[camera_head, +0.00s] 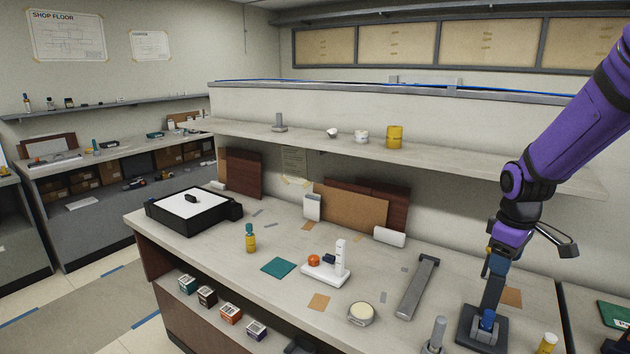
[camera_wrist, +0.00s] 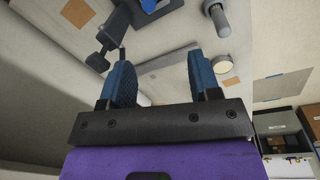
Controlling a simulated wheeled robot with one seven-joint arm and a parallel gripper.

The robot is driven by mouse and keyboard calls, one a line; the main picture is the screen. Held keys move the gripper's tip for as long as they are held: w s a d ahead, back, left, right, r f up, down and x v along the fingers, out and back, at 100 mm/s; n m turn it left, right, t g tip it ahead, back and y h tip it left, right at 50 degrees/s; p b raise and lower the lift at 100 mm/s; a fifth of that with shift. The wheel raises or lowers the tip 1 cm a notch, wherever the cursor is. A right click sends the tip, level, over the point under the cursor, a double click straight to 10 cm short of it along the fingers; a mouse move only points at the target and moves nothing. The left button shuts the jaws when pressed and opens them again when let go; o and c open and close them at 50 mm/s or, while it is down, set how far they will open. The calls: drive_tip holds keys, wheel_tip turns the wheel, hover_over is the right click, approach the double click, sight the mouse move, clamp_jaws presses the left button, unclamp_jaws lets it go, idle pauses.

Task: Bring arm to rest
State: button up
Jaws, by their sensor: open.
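My arm comes down from the upper right in the head view, with its purple wrist and my gripper (camera_head: 497,262) over the right end of the bench (camera_head: 215,262). The fingers partly overlap a dark stand there, so their exact gap from it is unclear. In the wrist view my gripper (camera_wrist: 160,62) is open, its two blue fingers apart with nothing between them. Bench top shows beyond the fingers.
A dark stand (camera_head: 468,330) with a blue part is beneath my wrist. Close by are a grey bar (camera_head: 418,287), a metal cylinder (camera_head: 437,335) and a round cream-topped dish (camera_head: 361,313). A shelf (camera_head: 300,136) runs behind the arm. Bench space between them is partly clear.

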drive_tip(key=s+a+r+m+t, duration=0.2)
drive_tip(key=s+a+r+m, duration=0.35)
drive_tip(key=s+r, duration=0.7)
drive_tip(key=s+a+r+m+t, duration=0.1)
drive_tip(key=s+a+r, duration=0.1)
drive_tip(key=s, duration=0.3)
drive_tip(key=s+a+r+t, duration=0.1)
drive_tip(key=s+a+r, duration=0.1)
drive_tip(key=s, duration=0.4)
drive_tip(key=shift+s+a+r+m+t+y, duration=0.15)
drive_tip(key=shift+a+r+m+t+y, duration=0.2)
drive_tip(key=shift+r, duration=0.4)
